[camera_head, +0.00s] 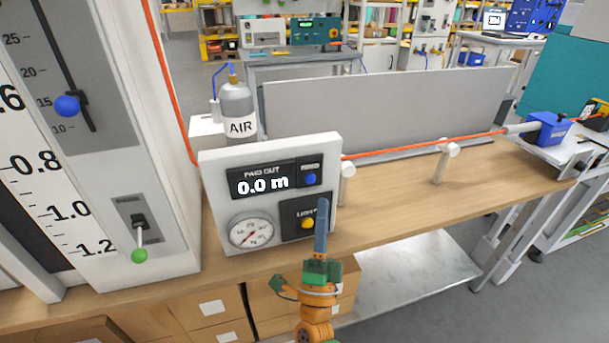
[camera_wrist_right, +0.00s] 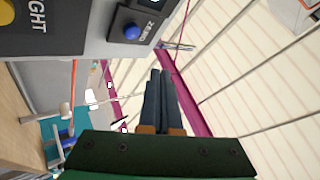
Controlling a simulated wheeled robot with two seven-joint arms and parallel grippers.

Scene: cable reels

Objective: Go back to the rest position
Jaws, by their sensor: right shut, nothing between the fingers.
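My right gripper (camera_head: 322,203) stands upright in front of the white control panel (camera_head: 215,185), its fingertips close to the yellow light button (camera_head: 307,223). Whether it touches the panel cannot be told from the head view. In the right wrist view the two dark fingers (camera_wrist_right: 160,74) lie together with nothing between them, and the panel (camera_wrist_right: 60,28) shows to their left. The panel display reads 0.0 m, with a blue zero button (camera_head: 311,179) beside it and a round gauge (camera_head: 251,232) below. My left gripper is not in view.
A tall scale column (camera_head: 165,180) with a blue slider knob (camera_head: 67,105) and a green-tipped lever (camera_head: 139,255) stands at the left. An AIR bottle (camera_head: 238,105) is behind the panel. An orange cable (camera_head: 425,145) runs right over white posts above the wooden bench (camera_head: 400,215).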

